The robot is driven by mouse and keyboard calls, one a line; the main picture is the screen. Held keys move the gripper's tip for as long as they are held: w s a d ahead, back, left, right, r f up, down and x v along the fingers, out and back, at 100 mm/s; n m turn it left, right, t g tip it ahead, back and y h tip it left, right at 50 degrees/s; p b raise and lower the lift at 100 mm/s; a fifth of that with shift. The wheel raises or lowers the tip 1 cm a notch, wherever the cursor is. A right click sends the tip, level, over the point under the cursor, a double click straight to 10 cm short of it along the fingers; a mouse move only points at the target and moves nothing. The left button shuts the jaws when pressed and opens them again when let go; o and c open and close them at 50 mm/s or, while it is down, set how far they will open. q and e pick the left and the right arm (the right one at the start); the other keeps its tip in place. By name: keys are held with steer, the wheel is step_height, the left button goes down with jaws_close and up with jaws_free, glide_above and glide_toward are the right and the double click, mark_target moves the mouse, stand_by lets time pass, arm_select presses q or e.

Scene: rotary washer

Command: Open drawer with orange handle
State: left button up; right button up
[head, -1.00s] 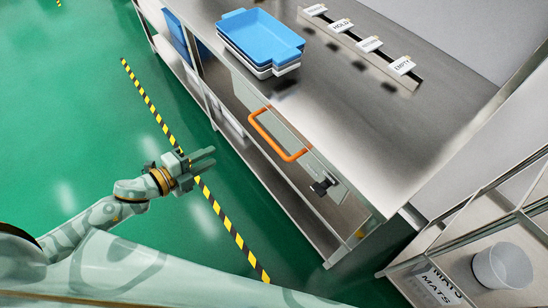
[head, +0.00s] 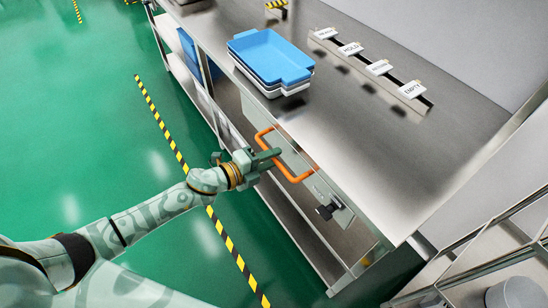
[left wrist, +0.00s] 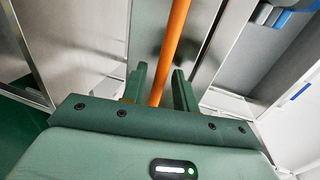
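The orange handle (head: 293,177) is a bent bar on the front of a metal drawer (head: 312,185) under the steel bench top. My left gripper (head: 274,155) is at the handle's bar in the head view. In the left wrist view the orange bar (left wrist: 172,50) runs between the two green fingers (left wrist: 158,88), with gaps visible on both sides, so the gripper is open around it. The drawer front appears flush with the bench. My right gripper is not in view.
Stacked blue and white trays (head: 270,58) stand on the steel bench (head: 350,130). Small label signs (head: 380,67) line its back. A black knob (head: 327,211) sits right of the handle. A metal rack (head: 475,262) stands at lower right. The green floor left of the striped line is clear.

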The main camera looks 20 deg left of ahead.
arm_select(q)
steer(key=shift+w+d+f, duration=0.1)
steer(key=shift+w+d, duration=0.25)
steer(key=shift+w, duration=0.1)
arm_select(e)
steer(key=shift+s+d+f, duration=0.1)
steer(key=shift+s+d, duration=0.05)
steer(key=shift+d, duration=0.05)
arm_select(q)
jaws_close()
